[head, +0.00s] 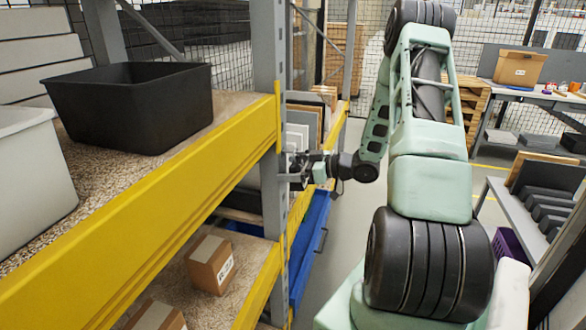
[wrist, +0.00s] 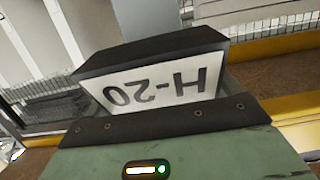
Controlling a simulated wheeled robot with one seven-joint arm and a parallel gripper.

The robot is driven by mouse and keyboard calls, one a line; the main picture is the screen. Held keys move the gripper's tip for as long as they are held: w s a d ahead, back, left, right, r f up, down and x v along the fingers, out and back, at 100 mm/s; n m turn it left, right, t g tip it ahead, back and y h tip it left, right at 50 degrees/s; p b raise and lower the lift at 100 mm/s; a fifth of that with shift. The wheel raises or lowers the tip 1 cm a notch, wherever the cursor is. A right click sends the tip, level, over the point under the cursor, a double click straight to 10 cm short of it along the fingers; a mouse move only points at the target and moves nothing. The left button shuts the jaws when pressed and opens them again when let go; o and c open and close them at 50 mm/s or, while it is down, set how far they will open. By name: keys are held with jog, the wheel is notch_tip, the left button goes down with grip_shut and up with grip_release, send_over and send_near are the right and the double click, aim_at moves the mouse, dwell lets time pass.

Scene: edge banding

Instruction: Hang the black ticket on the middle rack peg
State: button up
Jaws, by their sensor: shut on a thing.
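My gripper (head: 300,168) is beside the grey rack upright, at the end of my arm in the head view. In the wrist view, a black piece with a white face marked "H-20" (wrist: 158,90), upside down in the picture, sits right at the front of my gripper. I take this as the black ticket, and my gripper is shut on it. The fingertips are mostly hidden behind it. The ticket is too small to make out in the head view. I cannot make out the middle rack peg in either view.
A grey upright (head: 271,120) and yellow beam (head: 150,205) stand close by my gripper. A black bin (head: 135,108) and a pale bin (head: 32,170) are on the upper shelf. A cardboard box (head: 210,263) is on the lower shelf. Open floor lies right of the rack.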

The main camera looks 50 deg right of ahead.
jog(key=o, duration=0.7)
jog(key=b+v, duration=0.4)
jog(key=v, duration=1.3)
jog(key=shift+s, duration=0.2)
jog(key=shift+s+d, duration=0.1)
